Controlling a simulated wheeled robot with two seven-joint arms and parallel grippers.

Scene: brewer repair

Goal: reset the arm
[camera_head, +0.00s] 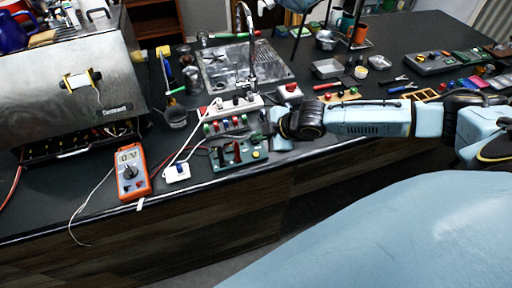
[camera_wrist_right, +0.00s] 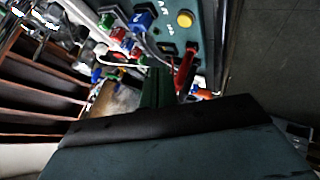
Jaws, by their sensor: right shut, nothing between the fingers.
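My right arm (camera_head: 370,118) reaches in from the right over the dark counter. Its gripper (camera_head: 272,130) is shut with nothing held, at the right end of the green circuit board (camera_head: 257,155) near the counter's front edge. I cannot tell whether it touches the board. In the right wrist view, a board with a yellow button (camera_wrist_right: 185,19), a blue block (camera_wrist_right: 142,20) and a red probe-like piece (camera_wrist_right: 185,68) shows close ahead. The dark wrist housing (camera_wrist_right: 165,120) fills the lower part of that view. My left gripper is not in view.
An orange multimeter (camera_head: 131,172), a white switch (camera_head: 177,172) and thin leads lie left of the board. A steel brewer (camera_head: 65,90) stands at left. A white power strip (camera_head: 235,103) and a sink (camera_head: 240,66) are behind. Small tools and trays crowd the right side.

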